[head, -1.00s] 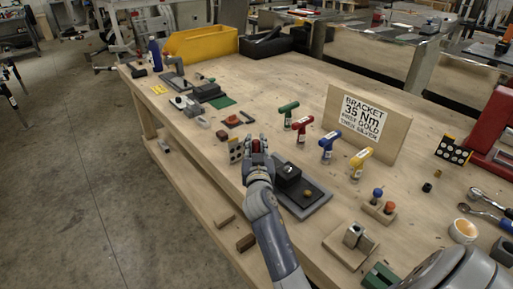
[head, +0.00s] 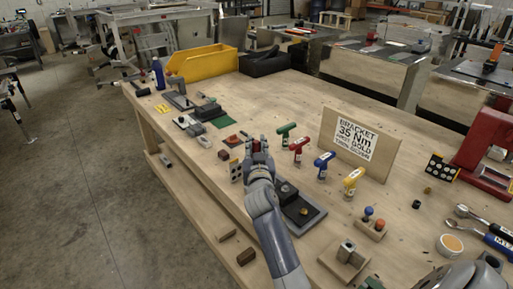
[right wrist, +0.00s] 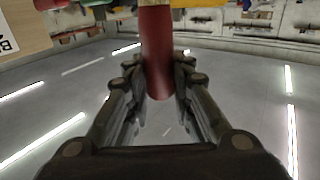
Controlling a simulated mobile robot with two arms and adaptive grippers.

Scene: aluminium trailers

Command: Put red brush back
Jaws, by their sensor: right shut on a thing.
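No bristles can be made out. My left gripper is not in view.
Green, red, blue and yellow T-handled tools (head: 298,146) stand right of the gripper, before a sign board (head: 360,140). A dark plate with a block (head: 306,216) lies beside my forearm.

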